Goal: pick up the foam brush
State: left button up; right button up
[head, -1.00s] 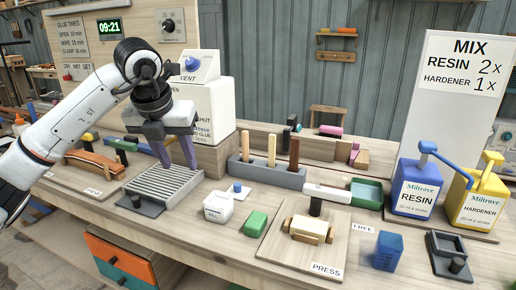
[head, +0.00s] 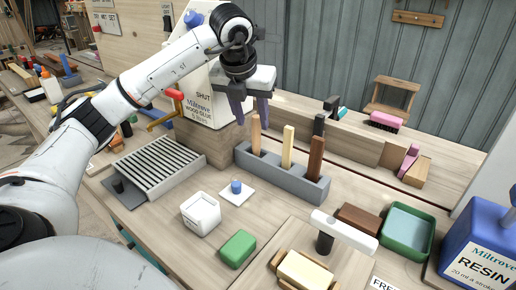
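My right gripper is out of view.
Left of the holder is a slatted rack (head: 158,165); behind it stands the white glue box (head: 198,95). A white-headed mallet (head: 345,229) and green tray (head: 407,231) stand right.

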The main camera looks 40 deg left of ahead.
pick_arm(q)
send_over(256, 155)
jog(key=f, duration=0.4)
jog(key=shift+w+a+f, duration=0.25)
jog(key=shift+f, duration=0.1)
jog(key=shift+w+f, duration=0.1)
jog(key=shift+f, duration=0.05)
grip_shut()
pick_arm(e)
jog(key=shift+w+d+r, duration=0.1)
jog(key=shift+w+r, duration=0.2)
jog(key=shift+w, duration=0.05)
